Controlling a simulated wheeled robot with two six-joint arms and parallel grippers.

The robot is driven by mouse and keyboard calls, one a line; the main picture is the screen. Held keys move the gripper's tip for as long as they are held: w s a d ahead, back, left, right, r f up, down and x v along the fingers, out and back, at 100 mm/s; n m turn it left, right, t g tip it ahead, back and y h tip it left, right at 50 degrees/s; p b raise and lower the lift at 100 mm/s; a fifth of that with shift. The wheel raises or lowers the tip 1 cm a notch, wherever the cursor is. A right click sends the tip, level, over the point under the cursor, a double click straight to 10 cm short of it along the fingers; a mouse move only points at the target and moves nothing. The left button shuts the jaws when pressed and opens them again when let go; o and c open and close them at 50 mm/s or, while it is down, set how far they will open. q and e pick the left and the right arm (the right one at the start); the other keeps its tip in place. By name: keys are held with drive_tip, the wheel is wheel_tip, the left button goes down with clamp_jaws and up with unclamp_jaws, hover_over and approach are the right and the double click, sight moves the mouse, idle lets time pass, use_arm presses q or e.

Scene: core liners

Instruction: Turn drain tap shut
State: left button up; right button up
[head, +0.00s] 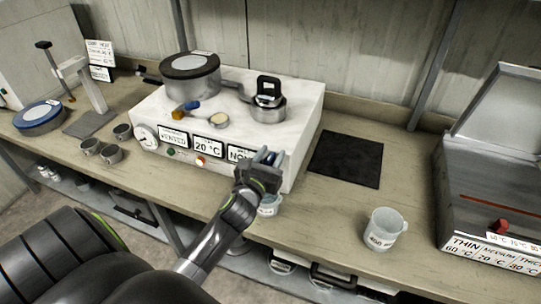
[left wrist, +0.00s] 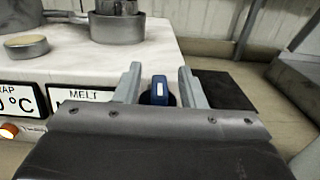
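My left gripper (head: 266,160) is at the front right corner of the white heated box (head: 285,100). In the left wrist view its two fingers (left wrist: 158,88) are apart. Between them is a blue tap handle (left wrist: 158,92) with a pale mark on its top, with a gap visible on each side. I take this handle to be the drain tap; its body is hidden by the gripper. In the head view the gripper largely covers it. A small cup (head: 269,208) stands below the gripper, partly hidden by it. My right gripper is not in view.
On the box stand a large lidded pot (head: 190,80), a small pan (head: 268,108) and a brass valve with a blue lever (head: 186,108). A black mat (head: 346,158) and a labelled beaker (head: 384,230) are to the right. A metal unit (head: 490,190) stands at far right.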

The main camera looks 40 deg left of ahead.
use_arm(q)
drive_tip(key=shift+s, duration=0.1)
drive_tip(key=b+v, duration=0.1)
drive_tip(key=v, duration=1.6)
drive_tip(key=shift+s, duration=0.15)
drive_tip(key=shift+r, duration=0.1)
